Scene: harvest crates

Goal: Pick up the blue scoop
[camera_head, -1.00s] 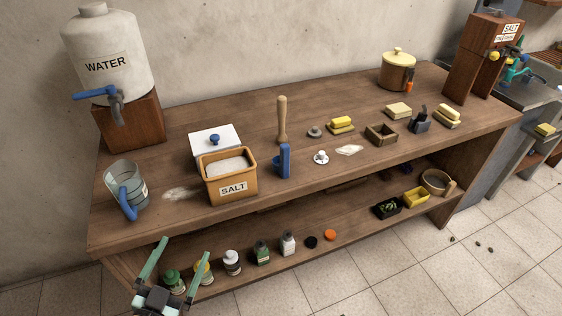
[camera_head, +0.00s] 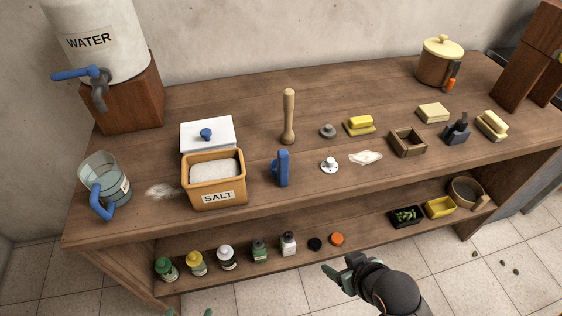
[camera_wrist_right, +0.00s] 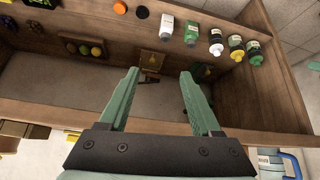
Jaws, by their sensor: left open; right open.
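The blue scoop (camera_head: 282,168) stands upright on the worktop in the head view, just right of the salt box (camera_head: 215,184) and apart from my grippers. My right gripper (camera_head: 336,270) is in front of the bench, lower than the worktop and right of the scoop. In the right wrist view its two green fingers (camera_wrist_right: 160,73) are spread with nothing between them, facing the lower shelf. The scoop is not clearly seen there. My left gripper (camera_head: 195,313) shows only green tips at the bottom edge of the head view; it is open.
A wooden masher (camera_head: 288,118), a small white knob piece (camera_head: 330,165) and a grey weight (camera_head: 327,131) stand near the scoop. A jug with a blue handle (camera_head: 104,186) is at left. Bottles line the lower shelf (camera_head: 370,232).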

